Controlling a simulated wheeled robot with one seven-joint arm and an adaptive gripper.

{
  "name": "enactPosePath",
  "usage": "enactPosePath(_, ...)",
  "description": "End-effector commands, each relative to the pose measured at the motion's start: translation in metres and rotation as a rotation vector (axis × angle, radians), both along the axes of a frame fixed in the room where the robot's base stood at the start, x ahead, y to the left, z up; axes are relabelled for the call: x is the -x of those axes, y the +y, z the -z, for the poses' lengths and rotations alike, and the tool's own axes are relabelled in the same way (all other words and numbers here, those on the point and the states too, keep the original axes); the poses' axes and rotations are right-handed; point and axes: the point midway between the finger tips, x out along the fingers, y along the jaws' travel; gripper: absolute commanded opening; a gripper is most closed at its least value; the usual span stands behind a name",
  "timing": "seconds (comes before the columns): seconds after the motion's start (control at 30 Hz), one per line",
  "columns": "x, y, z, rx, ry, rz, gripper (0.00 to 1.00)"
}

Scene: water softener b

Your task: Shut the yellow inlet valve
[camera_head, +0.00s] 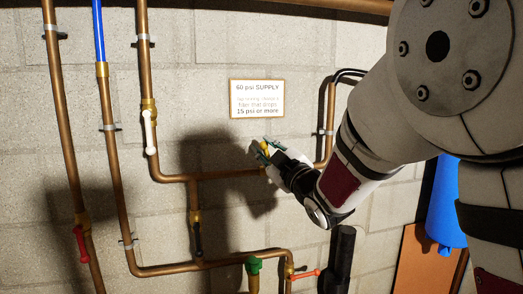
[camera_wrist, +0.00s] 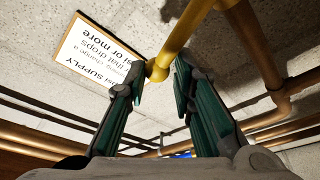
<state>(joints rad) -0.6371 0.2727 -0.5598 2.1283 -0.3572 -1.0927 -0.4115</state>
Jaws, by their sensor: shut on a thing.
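The yellow inlet valve handle shows in the wrist view (camera_wrist: 183,35) as a yellow bar slanting from the top edge down to a rounded end between my fingertips. My gripper (camera_wrist: 160,80) is shut on it near that end, one green-padded finger on each side. In the head view, my gripper (camera_head: 265,153) is at the wall, in front of the horizontal copper pipe (camera_head: 228,174). Only a small yellow piece of the handle (camera_head: 265,147) shows there between the fingers. My gripper and arm hide the valve body, so the handle's angle to the pipe is hard to tell.
Other handles are white (camera_head: 150,132), red (camera_head: 81,243), black (camera_head: 198,238), green (camera_head: 253,264) and orange-red (camera_head: 306,274). A sign (camera_head: 257,99) hangs above my gripper. A blue tank (camera_head: 445,205) stands at the right. Copper pipes run close around the gripper.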

Motion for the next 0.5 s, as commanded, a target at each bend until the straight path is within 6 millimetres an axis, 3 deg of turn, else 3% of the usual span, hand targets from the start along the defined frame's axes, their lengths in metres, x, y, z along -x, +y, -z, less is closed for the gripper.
enactPosePath(0.3, -0.007, -0.024, 0.000, 0.004, 0.006, 0.014, 0.12)
enactPosePath(0.5, -0.007, -0.029, -0.001, 0.004, 0.010, 0.014, 0.13)
